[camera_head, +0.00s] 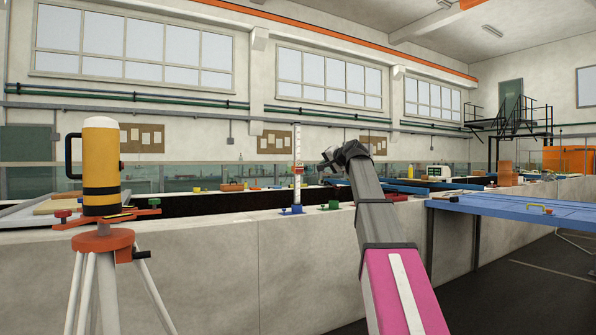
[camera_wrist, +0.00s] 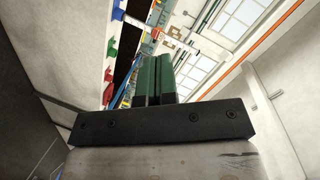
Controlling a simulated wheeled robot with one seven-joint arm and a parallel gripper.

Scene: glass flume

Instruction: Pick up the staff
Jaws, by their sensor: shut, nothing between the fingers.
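The staff (camera_head: 297,158) is a thin white upright rod with dark graduations and a red clamp part way up. It stands on a blue foot (camera_head: 292,210) on the pale flume wall. In the wrist view the staff (camera_wrist: 148,29) runs sideways near the top, beyond the fingers. My gripper (camera_head: 326,162) is a little to the right of the staff in the head view and apart from it. In the wrist view its green fingers (camera_wrist: 154,78) are together with nothing between them.
A green-footed piece (camera_head: 330,205) stands on the wall right of the staff. A yellow instrument (camera_head: 101,165) on a tripod (camera_head: 92,285) is at the left front. A blue beam platform (camera_head: 520,207) lies at the right. Dark floor (camera_head: 530,290) is open at the lower right.

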